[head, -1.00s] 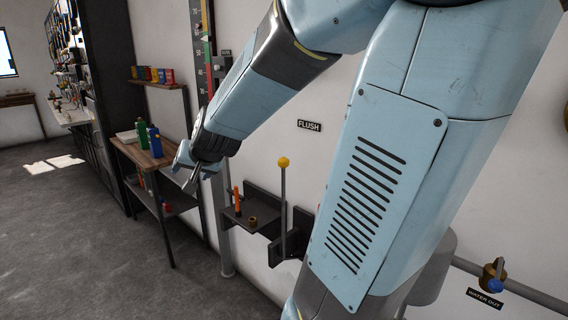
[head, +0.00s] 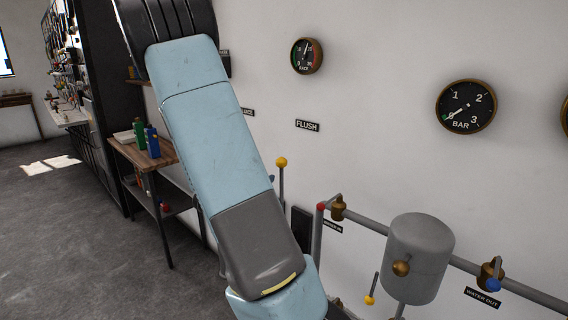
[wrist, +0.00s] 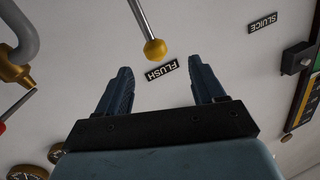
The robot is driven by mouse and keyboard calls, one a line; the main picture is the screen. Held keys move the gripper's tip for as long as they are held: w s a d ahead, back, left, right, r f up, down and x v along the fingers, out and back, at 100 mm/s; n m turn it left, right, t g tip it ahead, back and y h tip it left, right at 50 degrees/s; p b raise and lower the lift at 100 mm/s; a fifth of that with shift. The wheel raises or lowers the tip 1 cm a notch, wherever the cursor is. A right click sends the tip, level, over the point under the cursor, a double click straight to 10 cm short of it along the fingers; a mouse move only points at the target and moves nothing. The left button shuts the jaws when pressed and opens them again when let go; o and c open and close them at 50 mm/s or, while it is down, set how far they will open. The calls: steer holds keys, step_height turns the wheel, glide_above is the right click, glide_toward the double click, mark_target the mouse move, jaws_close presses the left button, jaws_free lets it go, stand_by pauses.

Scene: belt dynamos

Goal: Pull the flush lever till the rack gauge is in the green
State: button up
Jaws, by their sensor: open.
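The flush lever is a thin grey rod with a yellow ball knob (head: 281,162), standing about upright below the FLUSH label (head: 307,126) in the head view. In the wrist view, which is turned over, the knob (wrist: 155,49) hangs on its rod just beyond my open, empty gripper (wrist: 160,66), roughly between the fingertip lines. I see no contact. In the head view my gripper is hidden and my arm covers the area left of the lever. The rack gauge (head: 306,56) is a small round dial on the wall; its needle points about upward, but its coloured bands are too small to read surely.
A BAR gauge (head: 466,107) is on the wall at right, its needle near 0. Below it a grey tank (head: 419,258) sits among pipes and valves, with a small yellow-knobbed lever (head: 370,300). A wooden bench (head: 139,155) with bottles stands at left.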

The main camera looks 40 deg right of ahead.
mark_target(284, 161)
steer(key=shift+h, duration=0.4)
steer(key=x, duration=0.9)
steer(key=s+x, duration=0.1)
steer(key=x, duration=0.4)
steer(key=shift+d, duration=0.15)
jaws_close()
